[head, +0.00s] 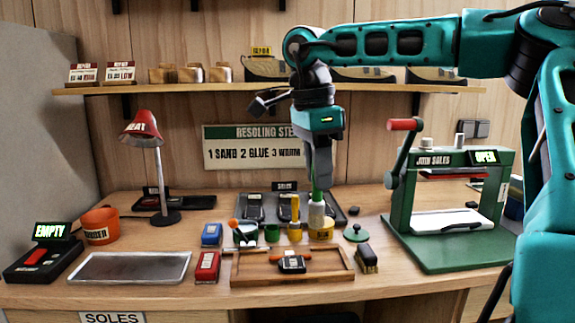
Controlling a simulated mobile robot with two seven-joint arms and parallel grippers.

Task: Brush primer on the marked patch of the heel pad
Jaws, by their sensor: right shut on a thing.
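My right gripper (318,182) points straight down over the middle of the bench, its fingers shut on a thin green handle (316,193). The handle stands upright in the top of a pale bottle (316,214); a brush end, if there is one, is hidden. A small dark pad with a white label (292,262) lies in the shallow wooden tray (254,277), with orange pieces at its sides. I take it for the heel pad; its marked patch is too small to tell. My left gripper is not in view.
A yellow tub (322,233), yellow bottle (295,228) and green cup (272,233) crowd around the bottle. A dark brush (368,260) lies right of the tray, a red block (207,267) left. The green press (450,253) stands right, the red lamp (143,128) left.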

